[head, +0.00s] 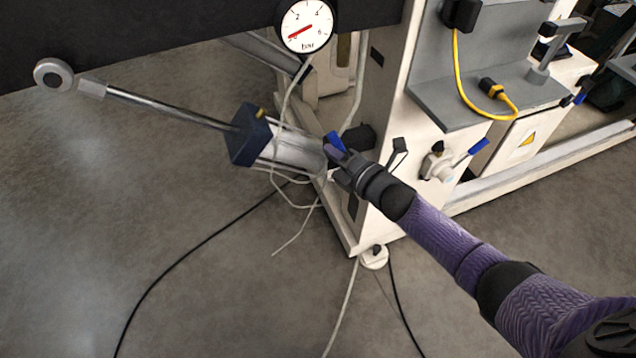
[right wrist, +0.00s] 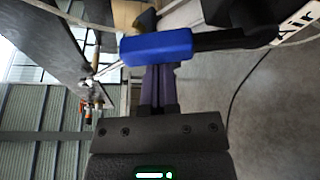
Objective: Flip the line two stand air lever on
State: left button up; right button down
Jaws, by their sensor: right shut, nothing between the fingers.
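A blue lever handle (right wrist: 157,47) on a dark arm crosses the front of my right gripper in the right wrist view. A white tag reading "Air" (right wrist: 297,25) is at the right end of that arm. My right gripper (right wrist: 160,80) is shut and empty, its purple fingers ending at the handle; I cannot tell whether they touch it. In the head view the blue handle (head: 334,141) shows just above my right gripper (head: 331,156), by the edge of the white stand. No line number is legible. My left gripper is not in view.
A second blue lever (head: 478,147) sits on a valve on the white cabinet to the right. A pneumatic cylinder (head: 295,150) with loose hoses lies left of the gripper. A pressure gauge (head: 307,26) hangs above. The floor at left has free room, apart from a black cable (head: 190,250).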

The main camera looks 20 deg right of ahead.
jog(key=shift+d+r+m+t+y+b, duration=0.2)
jog(key=shift+d+m, duration=0.25)
jog(key=shift+m, duration=0.15)
jog(key=shift+d+r+m+t+y+b, duration=0.1)
jog(key=shift+d+r+m+b, duration=0.1)
jog(key=shift+d+m, duration=0.35)
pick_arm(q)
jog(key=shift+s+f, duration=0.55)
pick_arm(e)
jog(key=shift+d+r+m+t, duration=0.1)
jog(key=shift+d+m+t, duration=0.25)
jog(key=shift+m, duration=0.4)
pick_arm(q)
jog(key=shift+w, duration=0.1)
